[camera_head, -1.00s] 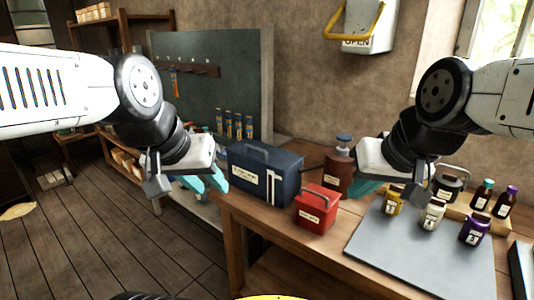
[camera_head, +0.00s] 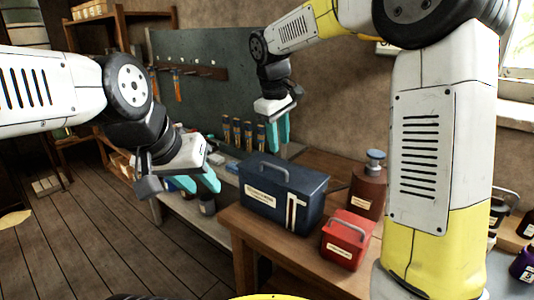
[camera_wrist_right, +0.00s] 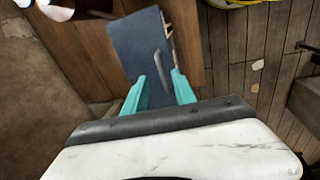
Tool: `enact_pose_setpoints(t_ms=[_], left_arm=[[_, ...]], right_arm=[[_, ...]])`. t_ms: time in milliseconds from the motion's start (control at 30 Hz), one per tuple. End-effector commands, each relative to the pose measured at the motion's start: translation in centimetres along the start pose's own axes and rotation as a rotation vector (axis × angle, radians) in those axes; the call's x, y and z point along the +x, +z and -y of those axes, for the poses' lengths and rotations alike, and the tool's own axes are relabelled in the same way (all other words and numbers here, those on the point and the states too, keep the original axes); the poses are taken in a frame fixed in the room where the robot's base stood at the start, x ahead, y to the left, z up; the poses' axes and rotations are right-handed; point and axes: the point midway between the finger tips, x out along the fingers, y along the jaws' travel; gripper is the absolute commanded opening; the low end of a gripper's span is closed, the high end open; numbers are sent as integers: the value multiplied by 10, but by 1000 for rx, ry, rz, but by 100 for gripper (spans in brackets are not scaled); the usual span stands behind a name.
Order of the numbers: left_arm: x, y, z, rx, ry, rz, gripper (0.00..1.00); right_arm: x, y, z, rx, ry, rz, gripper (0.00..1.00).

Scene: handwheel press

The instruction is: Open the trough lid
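A dark blue box (camera_head: 283,193) with a handle (camera_head: 265,168) on its lid stands on the wooden table in the head view. Nothing in view is plainly marked as a trough. The lid (camera_wrist_right: 137,50) and its handle (camera_wrist_right: 162,65) also show in the right wrist view, beyond the fingertips. My right gripper (camera_head: 279,147) is open and empty, pointing down above the back of the blue box; its teal fingers also show in the right wrist view (camera_wrist_right: 158,78). My left gripper (camera_head: 203,187) is open and empty, left of the box.
A red box (camera_head: 347,240) and a brown pump bottle (camera_head: 367,188) stand to the right of the blue box. A pegboard (camera_head: 205,95) with hanging tools is behind. My right arm hides much of the right side, including most of the wall box.

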Motion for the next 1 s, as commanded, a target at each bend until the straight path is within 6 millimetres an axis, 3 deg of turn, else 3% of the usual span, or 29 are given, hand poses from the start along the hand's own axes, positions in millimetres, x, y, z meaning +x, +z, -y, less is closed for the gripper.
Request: enact_pose_setpoints(t_ms=[167,633,1000], left_arm=[[0,0,0,0,0,0,36],[0,0,0,0,0,0,36],[0,0,0,0,0,0,36]], right_arm=[[12,-19,1,-51,1,26,33],[77,-16,1,-51,0,30,33],[89,-17,1,-51,1,26,33]])
